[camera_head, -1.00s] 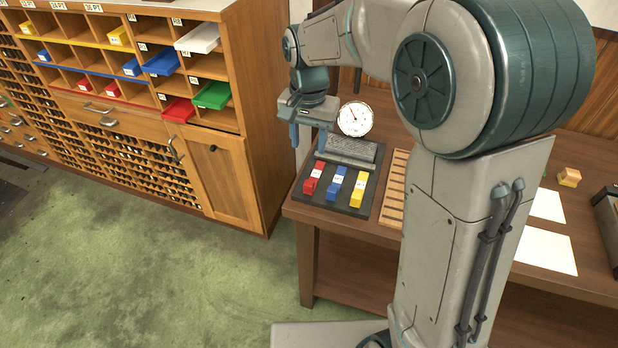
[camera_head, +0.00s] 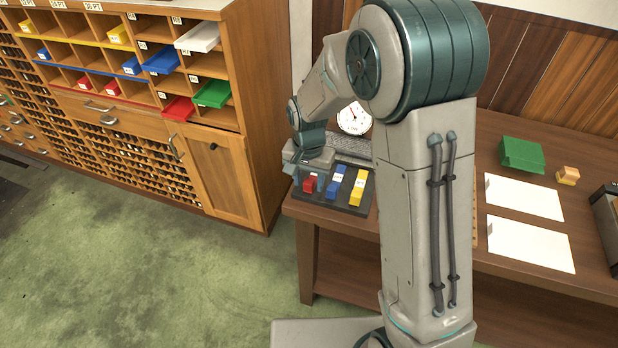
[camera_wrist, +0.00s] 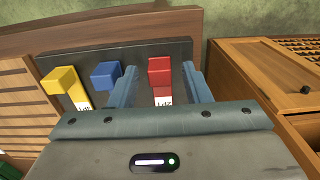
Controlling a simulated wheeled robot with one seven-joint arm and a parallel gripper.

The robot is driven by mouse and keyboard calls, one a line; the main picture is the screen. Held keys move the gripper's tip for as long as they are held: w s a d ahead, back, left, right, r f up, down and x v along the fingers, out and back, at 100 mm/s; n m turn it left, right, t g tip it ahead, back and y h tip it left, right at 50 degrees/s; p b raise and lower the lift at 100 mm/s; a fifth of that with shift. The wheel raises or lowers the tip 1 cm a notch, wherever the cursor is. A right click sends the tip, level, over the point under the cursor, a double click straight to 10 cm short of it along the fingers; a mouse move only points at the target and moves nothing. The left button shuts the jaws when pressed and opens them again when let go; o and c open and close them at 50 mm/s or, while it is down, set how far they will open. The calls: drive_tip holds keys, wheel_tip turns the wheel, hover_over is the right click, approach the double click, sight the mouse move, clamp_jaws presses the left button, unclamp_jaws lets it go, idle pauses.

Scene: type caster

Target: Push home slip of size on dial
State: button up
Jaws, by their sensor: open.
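A dark tray (camera_head: 347,206) on the table holds a red slip (camera_head: 309,185), a blue slip (camera_head: 335,187) and a yellow slip (camera_head: 358,188), left to right. White labels on them are too small to read. The round white dial (camera_head: 353,118) stands behind the tray; its needle reading is too small to tell. My gripper (camera_head: 309,178) is over the tray's left end. In the wrist view my gripper (camera_wrist: 158,68) is open, its fingers on either side of the red slip (camera_wrist: 160,75). The blue slip (camera_wrist: 106,75) and yellow slip (camera_wrist: 66,85) lie outside the left finger.
A wooden cabinet (camera_head: 225,180) with colored bins stands left of the table. My arm hides the table's middle. A slatted wooden rack (camera_wrist: 18,105) lies beside the tray.

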drive_tip(key=shift+c, duration=0.3)
clamp_jaws()
drive_tip(key=w, duration=0.1)
drive_tip(key=w+d, duration=0.1)
drive_tip(key=w, duration=0.3)
drive_tip(key=shift+d, duration=0.4)
drive_tip(key=shift+r, duration=0.1)
drive_tip(key=shift+o, duration=0.3)
unclamp_jaws()
drive_tip(key=shift+w+d, duration=0.15)
drive_tip(key=shift+w, duration=0.05)
drive_tip(key=shift+s, duration=0.1)
wheel_tip(320, 180, up, 14)
drive_tip(key=b, duration=0.1)
